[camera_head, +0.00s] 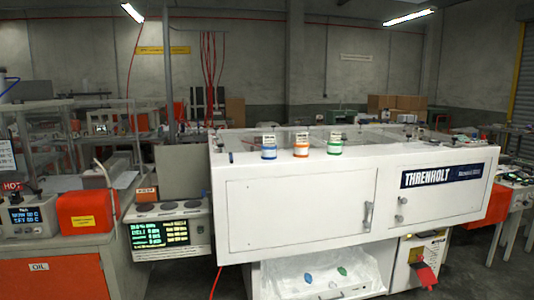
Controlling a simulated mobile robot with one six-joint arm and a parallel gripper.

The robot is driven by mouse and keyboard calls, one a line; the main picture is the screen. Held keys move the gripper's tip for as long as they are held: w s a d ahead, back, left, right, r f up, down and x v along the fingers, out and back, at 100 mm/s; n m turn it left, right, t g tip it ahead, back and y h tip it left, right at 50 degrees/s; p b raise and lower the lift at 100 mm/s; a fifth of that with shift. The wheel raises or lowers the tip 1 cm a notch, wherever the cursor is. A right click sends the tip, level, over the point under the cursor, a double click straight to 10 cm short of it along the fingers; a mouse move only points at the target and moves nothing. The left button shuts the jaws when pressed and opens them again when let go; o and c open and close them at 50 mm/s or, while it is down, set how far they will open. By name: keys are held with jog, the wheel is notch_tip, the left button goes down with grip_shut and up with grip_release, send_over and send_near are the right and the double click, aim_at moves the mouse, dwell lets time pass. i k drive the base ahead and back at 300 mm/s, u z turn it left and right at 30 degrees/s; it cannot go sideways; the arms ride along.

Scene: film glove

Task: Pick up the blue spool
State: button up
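The blue spool (269,153) stands upright on the front top edge of the white THRENHOLT cabinet, left of centre in the camera_head view. It has a blue lower part and a white upper part with a small label. An orange spool (301,151) stands just to its right, and a green spool (334,149) stands right of that. The three stand apart with small gaps. Nothing covers the front of the blue spool. My gripper is not in view.
The white cabinet (300,215) has a protruding door handle (368,216). A white bin (312,270) below holds small blue and green items. A control unit with green-text screens (168,230) and an orange box (86,210) stand left. Red cables (208,60) hang behind.

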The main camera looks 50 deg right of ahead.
aim_at(269, 149)
jog(key=z, duration=0.05)
jog(key=i, duration=0.95)
jog(key=u, duration=0.05)
